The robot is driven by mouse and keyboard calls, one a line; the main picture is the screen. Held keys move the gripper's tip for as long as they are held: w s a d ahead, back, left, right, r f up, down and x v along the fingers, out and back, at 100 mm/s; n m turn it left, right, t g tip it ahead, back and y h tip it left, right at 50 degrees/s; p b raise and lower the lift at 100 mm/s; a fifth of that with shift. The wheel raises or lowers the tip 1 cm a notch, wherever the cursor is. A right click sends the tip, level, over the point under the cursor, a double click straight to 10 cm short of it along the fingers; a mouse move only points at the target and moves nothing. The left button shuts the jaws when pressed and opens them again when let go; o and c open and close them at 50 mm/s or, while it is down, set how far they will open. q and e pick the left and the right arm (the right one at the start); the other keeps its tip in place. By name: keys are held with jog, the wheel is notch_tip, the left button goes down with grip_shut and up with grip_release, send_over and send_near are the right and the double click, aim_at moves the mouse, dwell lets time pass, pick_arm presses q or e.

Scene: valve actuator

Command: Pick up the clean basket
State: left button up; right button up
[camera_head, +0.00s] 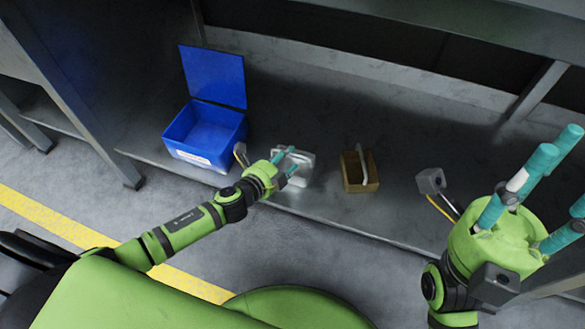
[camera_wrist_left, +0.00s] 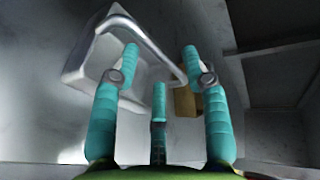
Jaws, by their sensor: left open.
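A pale grey-white basket (camera_head: 305,168) with a handle, the cleaner-looking of two, stands on the grey shelf, partly hidden behind my left gripper. In the left wrist view the same basket (camera_wrist_left: 82,66) fills the upper left, its handle crossing the space between the fingers. My left gripper (camera_head: 287,161) is open at this basket's near side; I cannot tell whether a finger touches the handle. A brown basket (camera_head: 351,174) with a pale handle stands just to the right. My right gripper (camera_head: 562,185) is open and empty at the right edge, away from both baskets.
A blue open box (camera_head: 205,135) with a raised lid stands on the shelf (camera_head: 420,140) to the left. A metal upright (camera_head: 85,85) is at the left, and an upper shelf (camera_head: 480,22) overhangs the back. The shelf behind the baskets is clear.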

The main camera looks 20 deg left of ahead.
aim_at(291, 154)
pick_arm(q)
jog(key=b+x, duration=0.1)
jog(key=x, duration=0.2)
jog(key=shift+w+d+f, duration=0.1)
jog(key=shift+w+f, duration=0.1)
jog(key=shift+w, duration=0.05)
grip_shut()
jog(key=shift+s+r, duration=0.1)
